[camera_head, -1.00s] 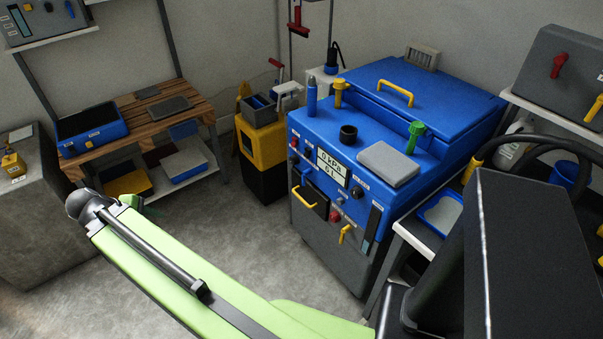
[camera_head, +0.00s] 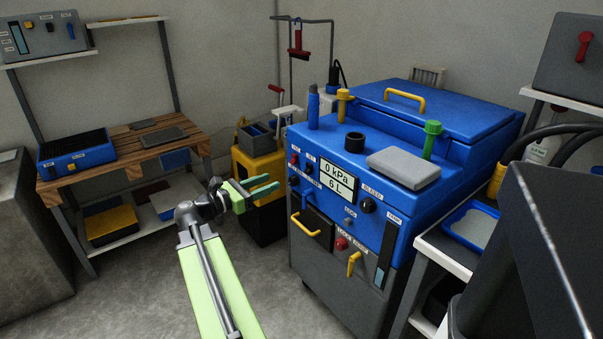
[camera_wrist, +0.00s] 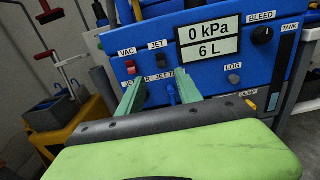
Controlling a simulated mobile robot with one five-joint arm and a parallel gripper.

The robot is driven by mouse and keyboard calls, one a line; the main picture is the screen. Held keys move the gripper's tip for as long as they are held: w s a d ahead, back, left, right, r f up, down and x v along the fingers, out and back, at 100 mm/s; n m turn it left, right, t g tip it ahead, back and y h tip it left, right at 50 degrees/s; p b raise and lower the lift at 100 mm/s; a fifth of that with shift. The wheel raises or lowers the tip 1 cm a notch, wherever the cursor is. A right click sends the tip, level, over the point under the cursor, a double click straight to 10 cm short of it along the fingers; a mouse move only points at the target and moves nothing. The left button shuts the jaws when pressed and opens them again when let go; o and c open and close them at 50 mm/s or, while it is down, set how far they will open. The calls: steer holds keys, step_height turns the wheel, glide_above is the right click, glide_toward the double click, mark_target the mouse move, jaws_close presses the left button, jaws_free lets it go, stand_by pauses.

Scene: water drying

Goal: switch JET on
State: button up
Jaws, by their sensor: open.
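The blue machine (camera_head: 400,135) stands at centre right with a display reading 0 kPa and 6 L. The JET switch (camera_wrist: 158,62) is a small dark rocker under its label on the front panel in the wrist view. It sits right of the red VAC switch (camera_wrist: 131,67). Whether JET is up or down I cannot tell. My gripper (camera_head: 272,183) is open and empty, left of the panel in the head view. In the wrist view its two green fingers point at the panel below the JET switch, and partly cover the lower labels.
The panel also has a BLEED knob (camera_head: 367,206), a LOG button (camera_wrist: 233,79) and a yellow handle (camera_head: 307,228). A yellow bin (camera_head: 255,168) stands left of the machine. A wooden workbench (camera_head: 120,158) is at the left. The floor between them is clear.

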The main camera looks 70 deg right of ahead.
mark_target(308, 167)
steer(key=x, duration=1.3)
steer(key=shift+d, duration=0.15)
jaws_close()
